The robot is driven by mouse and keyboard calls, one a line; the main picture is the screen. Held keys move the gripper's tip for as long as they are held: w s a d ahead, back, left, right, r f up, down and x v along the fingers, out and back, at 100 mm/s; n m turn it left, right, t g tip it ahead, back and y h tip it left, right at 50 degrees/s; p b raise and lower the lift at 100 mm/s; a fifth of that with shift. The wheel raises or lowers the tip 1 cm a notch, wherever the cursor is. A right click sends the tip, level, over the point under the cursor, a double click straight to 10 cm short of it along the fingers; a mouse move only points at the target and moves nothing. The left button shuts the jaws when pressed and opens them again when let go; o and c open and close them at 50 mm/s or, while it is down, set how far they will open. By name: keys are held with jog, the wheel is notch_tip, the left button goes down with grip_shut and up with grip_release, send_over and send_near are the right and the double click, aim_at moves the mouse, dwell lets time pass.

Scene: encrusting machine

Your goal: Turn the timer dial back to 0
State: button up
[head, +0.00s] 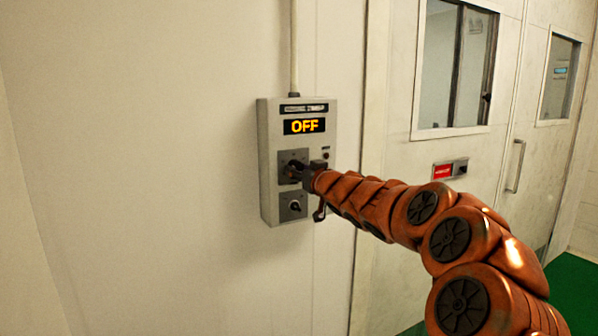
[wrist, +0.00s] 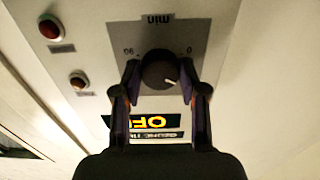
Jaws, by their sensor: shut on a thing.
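The timer dial (wrist: 158,72) is a dark round knob on a grey plate, with upside-down "min", "0" and "90" marks around it in the wrist view. Its white pointer line faces the lower right of that picture, below the "0" mark. My gripper (wrist: 160,78) has one finger on each side of the dial and is shut on it. In the head view, my gripper (head: 305,176) is at the upper plate of the wall box (head: 268,190) and hides much of the dial. The display (head: 304,126) reads "OFF"; it also shows upside down in the wrist view (wrist: 152,121).
A second plate with a small switch (head: 293,207) is below the dial. A red button (wrist: 50,28) and a smaller button (wrist: 78,82) are beside the dial plate. A conduit (head: 294,50) runs up from the box. A door (head: 460,150) with a window is to the right.

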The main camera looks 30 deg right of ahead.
jog(key=n+b, duration=0.2)
jog(key=n, duration=0.8)
jog(key=shift+d, duration=0.15)
jog(key=shift+n, duration=1)
jog(key=shift+r, duration=0.1)
jog(key=o, duration=1.1)
jog(key=shift+o, duration=0.2)
